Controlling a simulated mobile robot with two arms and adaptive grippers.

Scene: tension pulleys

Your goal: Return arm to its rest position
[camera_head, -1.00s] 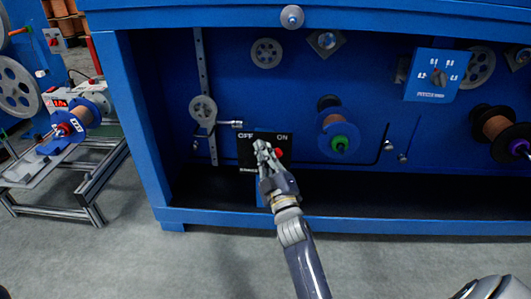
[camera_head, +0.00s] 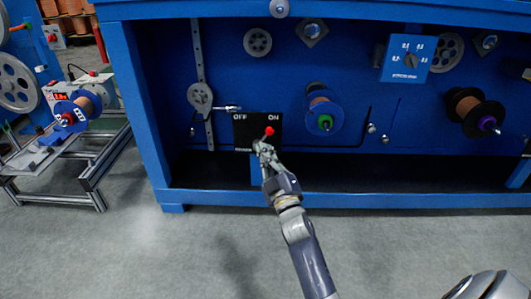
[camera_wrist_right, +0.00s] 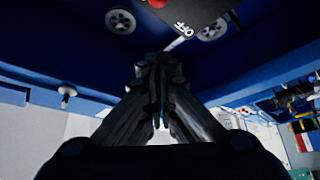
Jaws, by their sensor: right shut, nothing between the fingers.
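My right gripper (camera_head: 263,147) is shut and empty, in front of the lower edge of a black switch panel (camera_head: 243,132) marked OFF and ON. A red knob (camera_head: 269,130) sits on the ON side, just above the fingertips. I cannot tell the exact gap to the panel. In the right wrist view the closed fingers (camera_wrist_right: 158,65) point toward the blue machine wall. The panel (camera_wrist_right: 197,12) and part of the red knob (camera_wrist_right: 157,3) show at the top edge there. My left gripper is not in view.
The blue machine frame (camera_head: 147,105) surrounds the recess, with its bottom rail (camera_head: 350,200) below my gripper. A blue spool (camera_head: 322,115) and a black spool (camera_head: 474,112) stick out to the right. A metal stand (camera_head: 75,165) is at left. The grey floor in front is clear.

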